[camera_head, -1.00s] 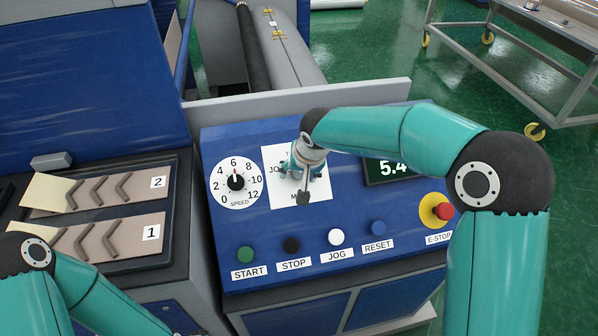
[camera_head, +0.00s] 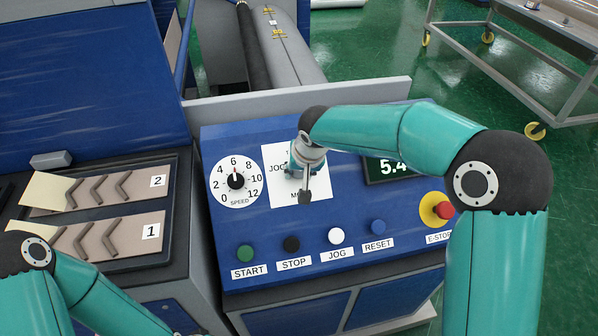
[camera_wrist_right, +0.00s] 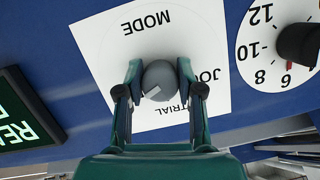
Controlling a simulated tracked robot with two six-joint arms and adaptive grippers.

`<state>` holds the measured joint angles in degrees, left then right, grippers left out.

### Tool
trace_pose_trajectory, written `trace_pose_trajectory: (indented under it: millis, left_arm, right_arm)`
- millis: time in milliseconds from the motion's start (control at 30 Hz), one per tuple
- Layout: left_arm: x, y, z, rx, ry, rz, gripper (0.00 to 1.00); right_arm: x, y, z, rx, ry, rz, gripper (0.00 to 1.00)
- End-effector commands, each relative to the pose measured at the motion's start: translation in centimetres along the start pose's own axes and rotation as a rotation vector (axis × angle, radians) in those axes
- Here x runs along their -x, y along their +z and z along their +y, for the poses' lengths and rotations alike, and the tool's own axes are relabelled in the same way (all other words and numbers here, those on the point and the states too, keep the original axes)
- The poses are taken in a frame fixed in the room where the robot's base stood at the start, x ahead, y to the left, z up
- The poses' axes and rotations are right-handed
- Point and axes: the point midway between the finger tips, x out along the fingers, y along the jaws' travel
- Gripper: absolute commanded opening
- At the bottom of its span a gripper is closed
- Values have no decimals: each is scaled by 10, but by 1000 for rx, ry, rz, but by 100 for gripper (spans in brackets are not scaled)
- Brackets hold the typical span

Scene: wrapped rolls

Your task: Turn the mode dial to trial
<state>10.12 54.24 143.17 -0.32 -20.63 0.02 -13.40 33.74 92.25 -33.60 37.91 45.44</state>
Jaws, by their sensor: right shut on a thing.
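The mode dial is a grey round knob (camera_wrist_right: 160,78) on a white plate (camera_wrist_right: 105,45), seen upside down in the right wrist view. My right gripper (camera_wrist_right: 158,70) is shut on the knob, one finger on each side. A short white mark shows on the knob's lower left there; I cannot tell exactly which label it points at. TRIAL is partly covered below the knob, JOG is at its right, MODE above. In the head view my right gripper (camera_head: 305,172) hides the knob on the white plate (camera_head: 282,197).
A speed dial (camera_head: 236,182) sits left of the plate, and a green display (camera_head: 388,169) right of it. Below are START (camera_head: 245,252), STOP, JOG and RESET buttons. A red E-STOP (camera_head: 444,210) is at the right, close to my right arm.

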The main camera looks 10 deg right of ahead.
Motion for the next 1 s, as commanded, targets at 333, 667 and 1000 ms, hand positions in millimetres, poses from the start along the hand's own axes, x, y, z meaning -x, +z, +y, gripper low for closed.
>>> trace_pose_trajectory:
  millis: [333, 667, 1000]
  left_arm:
    - [-12, 0, -4, 0, 0, 0, 0]
    - [-24, 0, -9, 0, 0, 0, 0]
    - [-36, 0, -13, 0, 0, 0, 0]
  right_arm:
    - [-2, 1, 0, 218, 64, 1, 2]
    - [-2, 0, 0, 516, 152, 0, 2]
    - [-1, 0, 0, 823, 241, 1, 2]
